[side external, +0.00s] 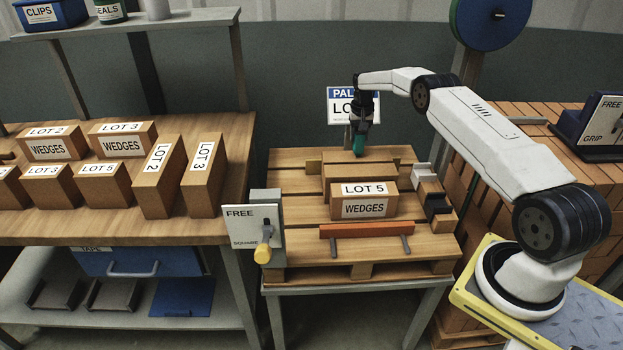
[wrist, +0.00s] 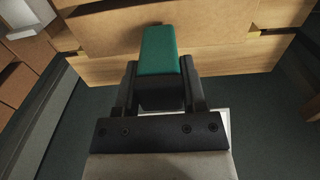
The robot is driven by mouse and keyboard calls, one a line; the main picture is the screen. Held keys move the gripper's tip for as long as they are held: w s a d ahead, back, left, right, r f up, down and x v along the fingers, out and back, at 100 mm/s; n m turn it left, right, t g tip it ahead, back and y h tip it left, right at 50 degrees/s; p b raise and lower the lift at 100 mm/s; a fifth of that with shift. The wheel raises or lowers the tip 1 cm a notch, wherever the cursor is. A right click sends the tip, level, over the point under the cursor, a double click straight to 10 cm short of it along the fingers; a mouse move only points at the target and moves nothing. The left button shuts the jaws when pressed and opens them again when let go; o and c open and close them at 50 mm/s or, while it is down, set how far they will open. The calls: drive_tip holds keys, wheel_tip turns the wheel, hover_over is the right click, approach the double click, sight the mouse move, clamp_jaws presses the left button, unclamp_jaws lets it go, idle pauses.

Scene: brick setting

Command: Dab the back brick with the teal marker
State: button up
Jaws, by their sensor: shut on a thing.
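My gripper (side external: 360,130) is shut on the teal marker (side external: 358,146) and holds it pointing down at the rear of the pallet. The marker's teal block also shows between the dark fingers in the wrist view (wrist: 159,52). The back brick (side external: 342,171) is plain brown and lies behind a box labelled LOT 5 WEDGES (side external: 364,203), which hides part of it. In the wrist view the marker overlaps a brown brick face (wrist: 105,32). I cannot tell whether the marker touches it.
The bricks lie on a wooden pallet (side external: 285,221). An orange bar (side external: 366,230) lies in front, and small light and dark blocks (side external: 435,200) stand right. A FREE/SQUARE sign (side external: 254,222) is at the left edge, a PALLET sign (side external: 340,104) behind. Labelled boxes (side external: 202,178) fill the left bench.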

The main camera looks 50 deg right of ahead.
drive_tip(key=shift+f, duration=0.5)
idle(1.0)
drive_tip(key=shift+r, duration=3.55)
